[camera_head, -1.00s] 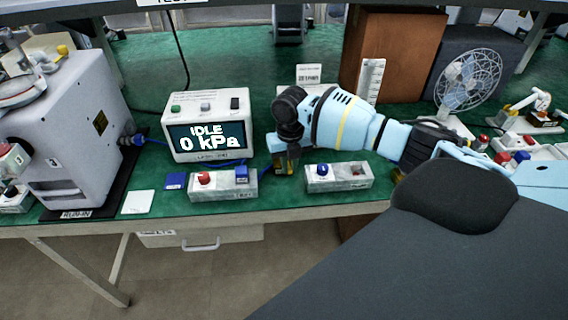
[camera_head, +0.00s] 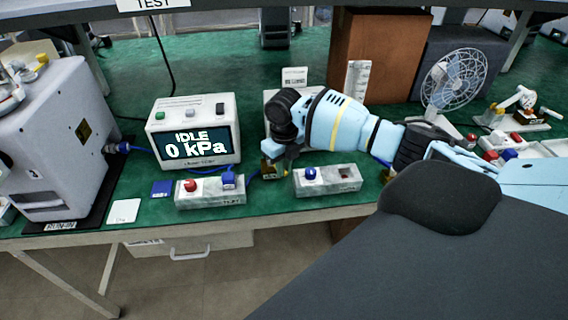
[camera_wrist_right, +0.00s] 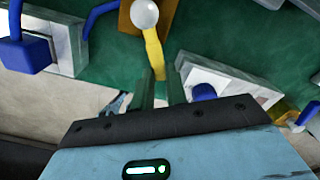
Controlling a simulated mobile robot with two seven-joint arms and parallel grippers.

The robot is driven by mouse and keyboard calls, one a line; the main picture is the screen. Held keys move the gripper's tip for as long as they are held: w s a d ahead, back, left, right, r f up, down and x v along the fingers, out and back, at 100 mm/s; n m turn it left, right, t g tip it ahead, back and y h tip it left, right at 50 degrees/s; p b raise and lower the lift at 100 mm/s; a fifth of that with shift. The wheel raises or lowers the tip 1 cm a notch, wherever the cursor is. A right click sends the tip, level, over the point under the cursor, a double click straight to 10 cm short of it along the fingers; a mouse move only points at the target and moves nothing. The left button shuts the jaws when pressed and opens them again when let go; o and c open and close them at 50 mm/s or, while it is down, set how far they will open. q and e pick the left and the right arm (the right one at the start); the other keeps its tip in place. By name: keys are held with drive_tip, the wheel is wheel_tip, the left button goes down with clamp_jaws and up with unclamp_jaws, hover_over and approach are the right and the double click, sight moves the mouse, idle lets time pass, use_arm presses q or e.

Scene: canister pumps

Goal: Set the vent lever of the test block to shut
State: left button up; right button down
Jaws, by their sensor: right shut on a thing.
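A small brass block (camera_head: 268,171) stands on the green bench between two grey blocks, partly covered by my right gripper in the head view. In the right wrist view, the brass block (camera_wrist_right: 128,14) carries a yellow lever (camera_wrist_right: 153,48) with a white ball at its pivot end. My right gripper (camera_wrist_right: 160,80) is shut on the yellow lever's free end, which shows between its two fingers. In the head view this gripper (camera_head: 278,160) points down and its fingertips are hard to make out. My left gripper is not in view.
A grey block (camera_head: 210,197) with a red knob and a blue plug stands left of the brass block. Another grey block (camera_head: 328,187) with a blue knob stands close on the right. A display (camera_head: 192,134) behind reads IDLE, 0 kPa. A blue hose lies between.

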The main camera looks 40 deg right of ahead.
drive_tip(key=c, duration=1.4)
unclamp_jaws()
drive_tip(key=shift+r, duration=3.9)
